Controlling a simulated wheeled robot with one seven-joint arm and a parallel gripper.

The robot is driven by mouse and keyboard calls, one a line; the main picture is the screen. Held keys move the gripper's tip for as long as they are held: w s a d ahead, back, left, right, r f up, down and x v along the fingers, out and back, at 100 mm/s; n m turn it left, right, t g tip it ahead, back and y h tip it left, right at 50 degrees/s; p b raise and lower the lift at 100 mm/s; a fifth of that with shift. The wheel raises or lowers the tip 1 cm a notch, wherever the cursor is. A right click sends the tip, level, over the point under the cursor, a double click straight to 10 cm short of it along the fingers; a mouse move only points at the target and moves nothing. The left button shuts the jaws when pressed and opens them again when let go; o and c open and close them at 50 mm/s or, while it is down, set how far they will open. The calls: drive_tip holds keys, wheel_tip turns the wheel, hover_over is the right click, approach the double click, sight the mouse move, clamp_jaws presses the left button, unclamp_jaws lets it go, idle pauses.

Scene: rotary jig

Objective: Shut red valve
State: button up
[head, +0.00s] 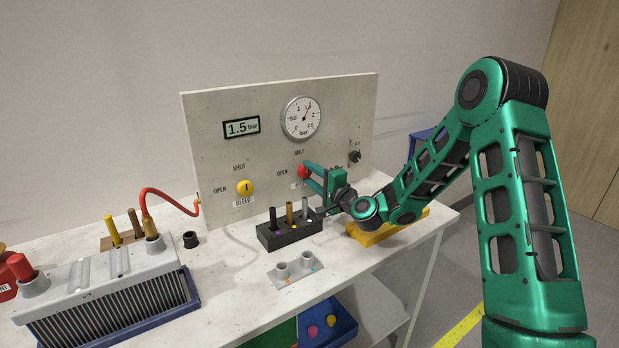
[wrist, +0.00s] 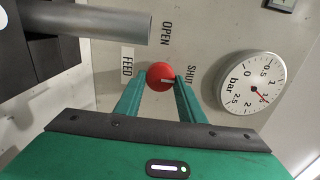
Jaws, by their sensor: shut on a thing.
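The red valve (head: 303,171) is a round knob on the upright panel, at its lower right in the head view. In the wrist view the red valve (wrist: 160,76) is at the upper middle, with OPEN and SHUT printed beside it and a FEED label. A pale mark on its face lies across the picture, toward the SHUT side. My gripper (head: 306,175) reaches the panel from the right. In the wrist view my gripper (wrist: 160,84) has its two green fingers closed on both sides of the knob.
A gauge (head: 301,118) and a 1.5 bar display (head: 241,127) are on the panel. A yellow BLEED knob (head: 245,188) is to the left. A dark block (head: 289,234) with upright pegs stands below my gripper. A black knob (head: 355,156) is at right.

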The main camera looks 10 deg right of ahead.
drive_tip(key=shift+d+f, duration=0.2)
drive_tip(key=shift+d, duration=0.05)
drive_tip(key=o, duration=1)
drive_tip(key=shift+a, duration=0.1)
drive_tip(key=shift+r, duration=0.1)
drive_tip(key=shift+s, duration=0.1)
drive_tip(key=v, duration=1)
drive_tip(key=shift+s, duration=0.2)
